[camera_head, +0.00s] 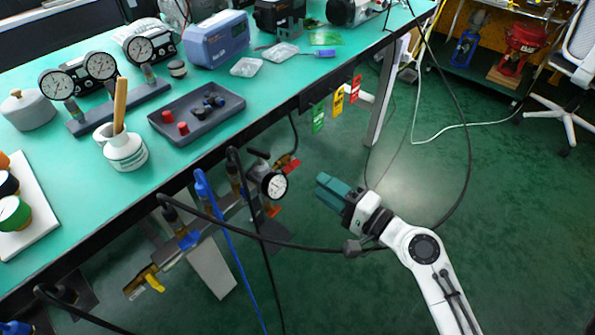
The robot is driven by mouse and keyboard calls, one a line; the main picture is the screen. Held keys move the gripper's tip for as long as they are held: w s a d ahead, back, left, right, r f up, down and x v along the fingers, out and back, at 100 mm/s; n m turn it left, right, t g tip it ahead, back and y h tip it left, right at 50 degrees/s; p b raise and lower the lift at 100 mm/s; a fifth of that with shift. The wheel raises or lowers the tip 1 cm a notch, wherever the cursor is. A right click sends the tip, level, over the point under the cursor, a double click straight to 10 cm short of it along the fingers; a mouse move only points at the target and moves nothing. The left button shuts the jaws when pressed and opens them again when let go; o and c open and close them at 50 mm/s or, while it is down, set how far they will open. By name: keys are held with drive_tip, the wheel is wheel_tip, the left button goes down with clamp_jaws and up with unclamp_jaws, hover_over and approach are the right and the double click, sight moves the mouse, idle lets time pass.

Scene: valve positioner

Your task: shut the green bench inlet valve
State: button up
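My gripper (332,192), with teal fingers, is in open air to the right of the pipework under the bench. It touches nothing that I can see, and the gap between its fingers is not clear. The pipework (240,205) hangs below the bench's front edge and carries a round white gauge (274,186). A yellow handle (153,282) is at its lower left end, a blue handle (190,240) is further right, and a red handle (291,166) is near the gauge. I cannot make out a green valve handle on the pipework. Hoses partly cover it.
The green-topped bench (275,92) carries gauges, a dark tray (197,128) and a white jug (124,150). Green (319,117), yellow (339,102) and red (355,88) tags hang from its edge. A black hose (300,247) crosses below my gripper. The floor to the right is open.

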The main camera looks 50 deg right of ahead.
sight(294, 168)
drive_tip(key=w, duration=0.8)
drive_tip(key=shift+w, duration=0.2)
drive_tip(key=shift+c, duration=0.3)
clamp_jaws()
